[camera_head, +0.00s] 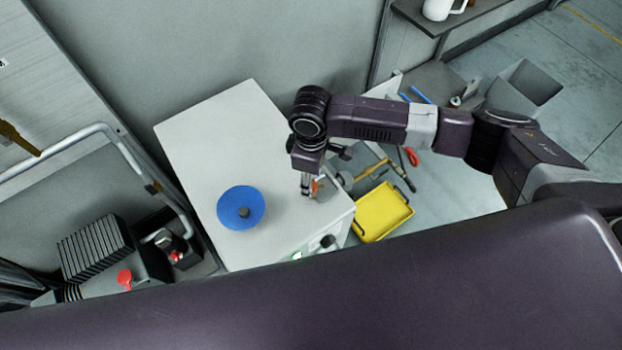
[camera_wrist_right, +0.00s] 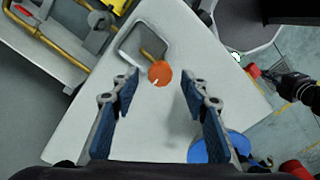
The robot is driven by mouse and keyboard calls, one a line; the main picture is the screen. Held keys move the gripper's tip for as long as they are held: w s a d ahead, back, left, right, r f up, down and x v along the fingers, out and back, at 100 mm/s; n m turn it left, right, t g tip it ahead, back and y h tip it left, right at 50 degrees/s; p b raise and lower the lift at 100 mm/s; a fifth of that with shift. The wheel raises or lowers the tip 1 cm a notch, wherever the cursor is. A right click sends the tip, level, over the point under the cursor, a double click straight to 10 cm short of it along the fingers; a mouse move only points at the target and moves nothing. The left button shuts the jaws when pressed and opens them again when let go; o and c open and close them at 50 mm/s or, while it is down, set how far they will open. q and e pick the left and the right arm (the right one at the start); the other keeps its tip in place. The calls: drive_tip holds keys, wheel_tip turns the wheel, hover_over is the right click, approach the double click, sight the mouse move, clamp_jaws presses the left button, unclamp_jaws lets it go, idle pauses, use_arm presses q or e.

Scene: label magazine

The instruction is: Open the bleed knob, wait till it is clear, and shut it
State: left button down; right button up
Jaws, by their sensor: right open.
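The bleed knob is a round orange-red knob (camera_wrist_right: 160,74) with a small white mark on its face. In the head view only a bit of orange (camera_head: 315,188) shows beside my right gripper (camera_head: 306,190). In the right wrist view my right gripper (camera_wrist_right: 158,95) is open, its blue-padded fingers on either side of the view with the knob between and beyond their tips. I see no contact with it. A brass pipe (camera_wrist_right: 153,50) and a grey looped frame (camera_wrist_right: 127,38) lie behind the knob. My left gripper is not in view.
A blue disc (camera_head: 241,208) lies on the cabinet top, left of my right gripper. A yellow tray (camera_head: 381,211) and tools with red handles (camera_head: 411,156) lie to the right. A black ribbed unit (camera_head: 95,250) stands lower left. Most of the cabinet top is clear.

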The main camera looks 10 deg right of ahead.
drive_tip(key=shift+f, duration=0.75)
clamp_jaws()
